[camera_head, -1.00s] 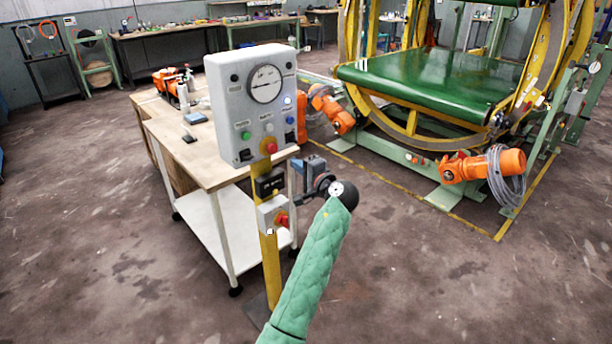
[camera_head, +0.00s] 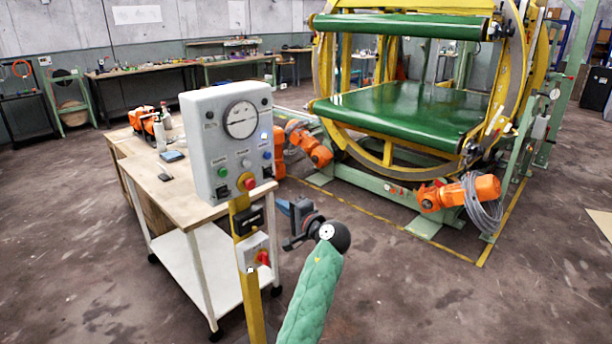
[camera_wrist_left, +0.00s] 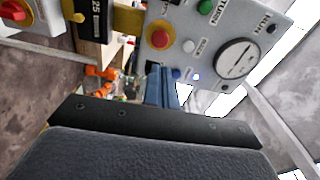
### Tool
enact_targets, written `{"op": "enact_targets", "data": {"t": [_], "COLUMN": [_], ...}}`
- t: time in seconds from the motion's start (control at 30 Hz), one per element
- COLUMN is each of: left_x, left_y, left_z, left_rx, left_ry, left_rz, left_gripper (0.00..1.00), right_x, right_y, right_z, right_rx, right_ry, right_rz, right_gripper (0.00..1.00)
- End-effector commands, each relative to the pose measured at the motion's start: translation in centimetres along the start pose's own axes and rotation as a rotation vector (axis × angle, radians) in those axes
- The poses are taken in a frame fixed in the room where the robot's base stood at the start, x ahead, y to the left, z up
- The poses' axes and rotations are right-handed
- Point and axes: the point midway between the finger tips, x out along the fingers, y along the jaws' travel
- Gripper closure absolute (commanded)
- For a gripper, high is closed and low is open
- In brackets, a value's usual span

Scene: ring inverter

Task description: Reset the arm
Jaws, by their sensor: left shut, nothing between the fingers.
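My left arm, in a green quilted sleeve, comes up from the bottom of the head view. My left gripper (camera_head: 285,207) is shut and empty. It is right of the yellow post (camera_head: 253,305), just below the grey control box (camera_head: 222,175). Its narrow blue fingers also show in the wrist view (camera_wrist_left: 161,88), pointing toward the box face (camera_wrist_left: 205,35) with its gauge and buttons. They overlap the box's lower edge in that picture; I cannot tell whether they touch. My right gripper is not in view.
A workbench (camera_head: 185,208) with bottles and tools stands behind the post. A small box with a red switch (camera_head: 263,258) is on the post. The large yellow ring machine (camera_head: 400,110) with green platforms and orange motors stands behind to the right. The floor at right is clear.

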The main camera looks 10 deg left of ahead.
Motion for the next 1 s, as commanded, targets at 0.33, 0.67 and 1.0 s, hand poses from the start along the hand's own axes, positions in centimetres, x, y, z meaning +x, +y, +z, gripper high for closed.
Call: {"op": "enact_targets", "data": {"t": [0.33, 0.67, 1.0], "left_x": [-0.4, -2.2, -8.3], "left_y": [2.3, 4.4, 16.2], "left_z": [-1.0, -2.0, 3.6], "left_rx": [-0.291, -0.666, -0.853], "left_ry": [0.049, 0.142, 0.125], "left_rz": [0.175, 0.531, 1.010], "left_gripper": [1.00, 1.00, 1.00], "right_x": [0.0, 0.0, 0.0], "right_y": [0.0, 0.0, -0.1], "right_z": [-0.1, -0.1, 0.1], "right_rx": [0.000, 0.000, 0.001], "right_ry": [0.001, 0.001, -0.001], "right_rz": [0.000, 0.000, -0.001], "right_gripper": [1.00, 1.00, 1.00]}}
